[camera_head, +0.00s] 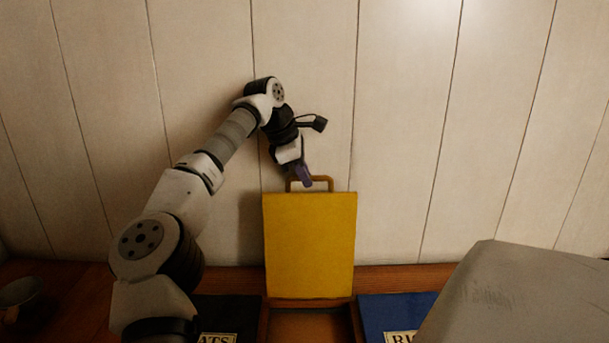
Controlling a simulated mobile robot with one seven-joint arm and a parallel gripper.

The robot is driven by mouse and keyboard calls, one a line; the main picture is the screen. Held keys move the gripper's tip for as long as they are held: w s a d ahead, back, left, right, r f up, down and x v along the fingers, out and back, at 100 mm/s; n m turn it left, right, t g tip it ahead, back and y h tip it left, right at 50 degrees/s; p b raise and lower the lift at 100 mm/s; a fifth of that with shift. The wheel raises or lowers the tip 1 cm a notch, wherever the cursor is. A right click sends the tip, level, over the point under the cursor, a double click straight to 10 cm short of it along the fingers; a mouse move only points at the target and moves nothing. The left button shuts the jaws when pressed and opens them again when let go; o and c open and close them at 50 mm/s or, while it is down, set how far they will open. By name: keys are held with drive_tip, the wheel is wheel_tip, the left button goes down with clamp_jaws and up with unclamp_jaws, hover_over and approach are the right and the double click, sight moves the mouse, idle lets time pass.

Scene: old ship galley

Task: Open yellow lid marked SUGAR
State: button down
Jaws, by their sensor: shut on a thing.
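The yellow lid (309,245) stands raised, close to upright, behind an open compartment (308,325) in the wooden counter. Its brown handle (328,183) is at the top edge. My gripper (306,181) reaches down from the upper left and is shut on the handle. The face of the lid turned to the camera is plain, and no SUGAR marking shows on it. The inside of the compartment is only partly in view at the bottom edge.
A dark lid with a label ending in "ATS" (217,337) lies left of the opening. A blue lid (393,312) lies right of it, partly hidden by a large grey shape (510,300). A bowl-like vessel (22,292) stands far left. A white plank wall (400,120) rises behind.

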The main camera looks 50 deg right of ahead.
drive_tip(key=shift+w+f, duration=0.1)
drive_tip(key=shift+f, duration=0.3)
drive_tip(key=c, duration=1.5)
unclamp_jaws()
drive_tip(key=shift+w+d, duration=0.1)
drive_tip(key=shift+o, duration=0.2)
drive_tip(key=shift+r, duration=0.2)
drive_tip(key=v, duration=1.2)
